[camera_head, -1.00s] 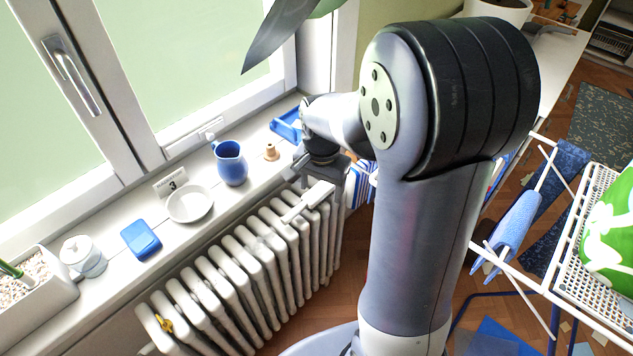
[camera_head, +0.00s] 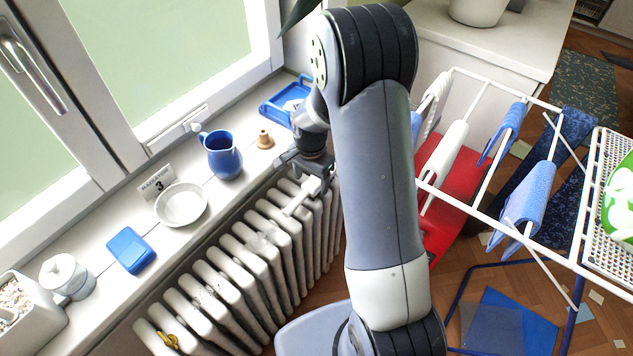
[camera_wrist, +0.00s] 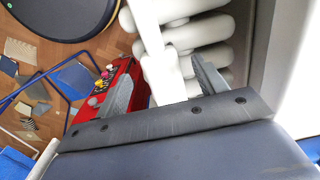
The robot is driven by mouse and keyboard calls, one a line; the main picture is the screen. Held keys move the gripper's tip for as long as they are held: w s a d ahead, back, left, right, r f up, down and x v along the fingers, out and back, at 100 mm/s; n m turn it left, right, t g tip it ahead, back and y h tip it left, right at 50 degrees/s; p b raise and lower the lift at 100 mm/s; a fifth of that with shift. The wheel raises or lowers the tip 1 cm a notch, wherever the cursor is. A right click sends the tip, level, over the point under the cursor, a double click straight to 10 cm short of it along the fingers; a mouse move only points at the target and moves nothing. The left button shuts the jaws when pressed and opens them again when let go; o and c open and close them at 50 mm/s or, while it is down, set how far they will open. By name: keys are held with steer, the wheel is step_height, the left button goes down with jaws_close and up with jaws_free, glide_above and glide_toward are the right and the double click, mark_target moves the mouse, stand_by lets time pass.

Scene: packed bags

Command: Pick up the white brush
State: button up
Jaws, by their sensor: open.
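The white brush (camera_head: 297,203) appears as a pale, long piece lying across the top of the white radiator (camera_head: 232,262), below the window sill. In the head view my gripper (camera_head: 306,172) is just above its far end, and the gripper hides part of it. In the wrist view the brush (camera_wrist: 160,68) runs between my two dark fingers. My gripper (camera_wrist: 162,84) is open, with a finger on each side of the brush. I cannot tell whether either finger touches it. The bristles cannot be made out.
The sill holds a blue jug (camera_head: 222,158), a white dish (camera_head: 181,206), a blue box (camera_head: 131,250), a small brown stopper (camera_head: 264,139) and a blue tray (camera_head: 270,114). A drying rack (camera_head: 480,212) with cloths stands to the right. A red case (camera_wrist: 130,80) lies below.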

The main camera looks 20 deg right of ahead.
mark_target(312, 184)
steer(key=shift+w+f, duration=0.15)
steer(key=shift+f, duration=1.75)
steer(key=shift+d, duration=0.1)
steer(key=c, duration=1.2)
steer(key=shift+o, duration=0.2)
steer(key=shift+r, duration=0.15)
step_height(312, 184, up, 18)
